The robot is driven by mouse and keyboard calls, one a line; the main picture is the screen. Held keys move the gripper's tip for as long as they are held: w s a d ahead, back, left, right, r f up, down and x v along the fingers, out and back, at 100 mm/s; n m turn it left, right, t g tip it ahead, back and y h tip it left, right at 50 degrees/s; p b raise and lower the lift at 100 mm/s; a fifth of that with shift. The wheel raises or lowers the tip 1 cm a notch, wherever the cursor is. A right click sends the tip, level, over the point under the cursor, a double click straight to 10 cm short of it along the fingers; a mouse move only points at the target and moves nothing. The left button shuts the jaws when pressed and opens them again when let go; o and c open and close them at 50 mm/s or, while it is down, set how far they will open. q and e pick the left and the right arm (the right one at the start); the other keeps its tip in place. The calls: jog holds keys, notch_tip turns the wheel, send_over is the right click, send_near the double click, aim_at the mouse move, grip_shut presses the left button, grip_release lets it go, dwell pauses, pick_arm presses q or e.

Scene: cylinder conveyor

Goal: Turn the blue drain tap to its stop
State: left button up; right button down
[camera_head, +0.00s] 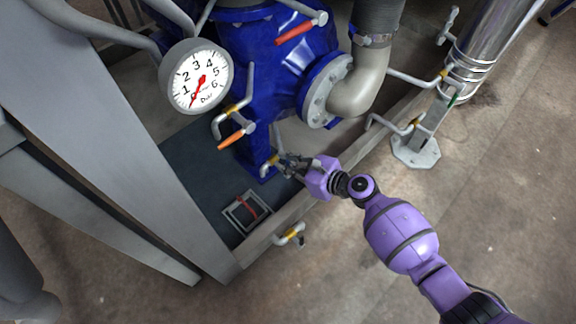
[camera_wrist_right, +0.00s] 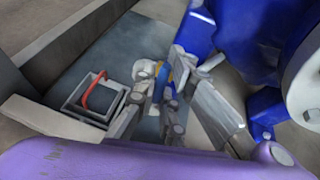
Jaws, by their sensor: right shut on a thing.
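My right gripper (camera_head: 283,162) reaches in from the lower right to the foot of the blue machine, beside a small pipe fitting with a yellow band (camera_head: 270,162). In the right wrist view, its fingers (camera_wrist_right: 163,82) are closed around a small blue piece, which looks like the handle of the blue drain tap (camera_wrist_right: 159,80). The fingers hide most of the tap, and its turn angle cannot be read. In the head view I cannot make out the handle between the fingers. My left gripper is not in view.
The blue machine (camera_head: 250,60) rises behind, with orange-handled levers (camera_head: 237,134) and a pressure gauge (camera_head: 201,78). A square frame with a red strap (camera_head: 246,209) lies on the dark floor. A low grey kerb (camera_head: 270,227) runs under my right arm.

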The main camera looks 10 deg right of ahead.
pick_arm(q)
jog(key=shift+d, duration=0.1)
pick_arm(e)
jog(key=shift+s+f, duration=0.15)
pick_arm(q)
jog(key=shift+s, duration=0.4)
pick_arm(e)
jog(key=shift+m, duration=0.3)
jog(key=c, duration=1.8)
grip_release()
jog(key=shift+d, duration=0.1)
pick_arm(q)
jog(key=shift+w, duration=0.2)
pick_arm(e)
jog(key=v, duration=1.2)
jog(key=shift+w+d, duration=0.1)
jog(key=shift+w, duration=0.15)
